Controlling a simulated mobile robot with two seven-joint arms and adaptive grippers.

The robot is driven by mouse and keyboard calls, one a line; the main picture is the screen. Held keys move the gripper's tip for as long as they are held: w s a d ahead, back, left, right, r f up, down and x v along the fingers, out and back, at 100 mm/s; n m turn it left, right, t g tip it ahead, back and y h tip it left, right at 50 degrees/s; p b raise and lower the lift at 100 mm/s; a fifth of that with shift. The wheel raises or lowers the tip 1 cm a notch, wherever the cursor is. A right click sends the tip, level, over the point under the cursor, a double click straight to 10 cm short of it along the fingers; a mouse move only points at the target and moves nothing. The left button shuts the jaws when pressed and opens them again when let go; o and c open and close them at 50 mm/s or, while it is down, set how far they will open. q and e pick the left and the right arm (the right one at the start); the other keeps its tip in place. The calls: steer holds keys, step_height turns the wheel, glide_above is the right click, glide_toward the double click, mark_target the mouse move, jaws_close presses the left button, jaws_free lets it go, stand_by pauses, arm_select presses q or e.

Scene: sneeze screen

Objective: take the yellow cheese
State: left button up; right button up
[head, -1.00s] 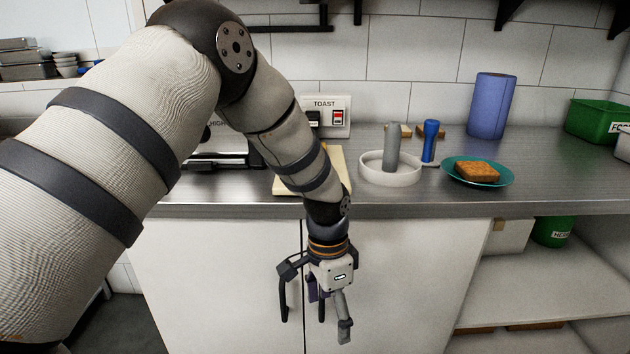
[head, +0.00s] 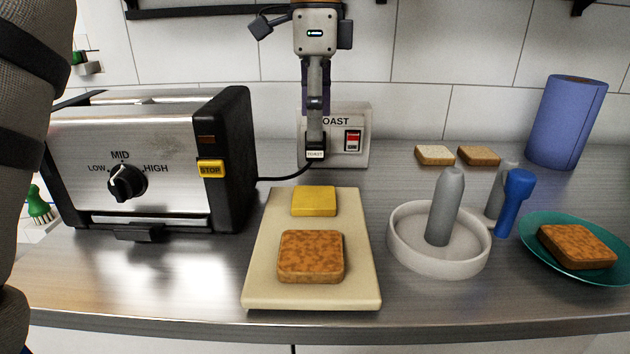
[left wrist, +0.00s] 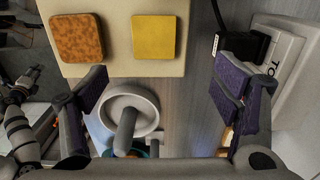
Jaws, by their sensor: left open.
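The yellow cheese (head: 314,201) is a flat square slice lying on the far part of a pale cutting board (head: 260,285). A browned toast slice (head: 310,257) lies nearer on the same board. The cheese (left wrist: 153,37) and toast (left wrist: 77,38) also show in the left wrist view, above the space between the fingers. My left gripper (head: 316,125) is open and empty, pointing down behind the cheese near the wall socket. Its purple-padded fingers (left wrist: 165,92) are spread wide, apart from the cheese. What looks like my right gripper (left wrist: 18,85) is small at the left edge of that view.
A toaster (head: 150,165) stands left of the board, its cord running to the TOAST socket (head: 362,120) behind. Right of the board are a white bowl (head: 420,262) with a grey pestle, a blue-topped tool (head: 515,200), and a teal plate (head: 615,270) with toast.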

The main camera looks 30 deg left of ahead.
mark_target(314, 197)
arm_select(q)
steer(key=f, duration=0.7)
steer(key=s+f, duration=0.1)
steer(key=f, duration=0.3)
steer(key=shift+d+f+p, duration=0.15)
steer(key=shift+f+p, duration=0.2)
steer(key=c, duration=1.2)
